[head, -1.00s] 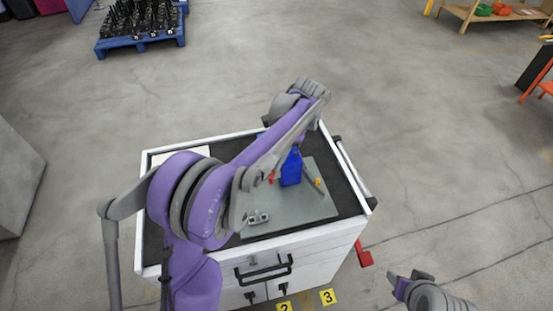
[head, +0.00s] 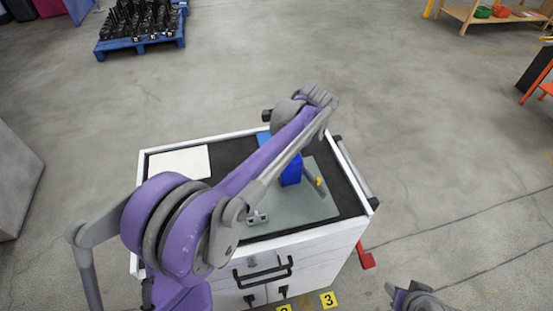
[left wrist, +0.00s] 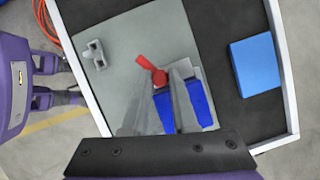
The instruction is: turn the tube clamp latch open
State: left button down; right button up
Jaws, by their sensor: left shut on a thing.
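The tube clamp shows in the left wrist view as a blue body (left wrist: 200,104) with a red latch (left wrist: 142,62) on it. In the head view the blue body (head: 291,171) stands on the grey mat, partly behind my left arm; the latch is hidden there. My left gripper (left wrist: 166,74) reaches over the clamp, its grey fingertips at the red latch and shut on it. The latch's free end sticks out up and left of the fingertips. My right gripper (head: 407,291) is at the lower right of the head view, away from the cart; its opening is unclear.
The grey mat (head: 302,211) lies on the white cart's dark top. A grey bracket (left wrist: 95,53) and a blue block (left wrist: 255,65) lie apart from the clamp. A grey bar with an orange part (head: 319,183) is right of the clamp. A white sheet (head: 180,162) lies at the left.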

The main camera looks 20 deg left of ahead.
dwell(0.3)
pick_arm(q)
jog(key=c, duration=0.7)
grip_release()
jog(key=p+v, duration=0.4)
jog(key=v, duration=0.6)
jog(key=shift+w+d+r, duration=0.1)
jog(key=shift+d+r, duration=0.05)
jog(key=shift+r, duration=0.2)
pick_arm(e)
jog(key=w+r, duration=0.3)
jog(key=r, duration=0.3)
jog(key=shift+w+t, duration=0.2)
jog(key=shift+t, duration=0.2)
jog(key=shift+s, duration=0.1)
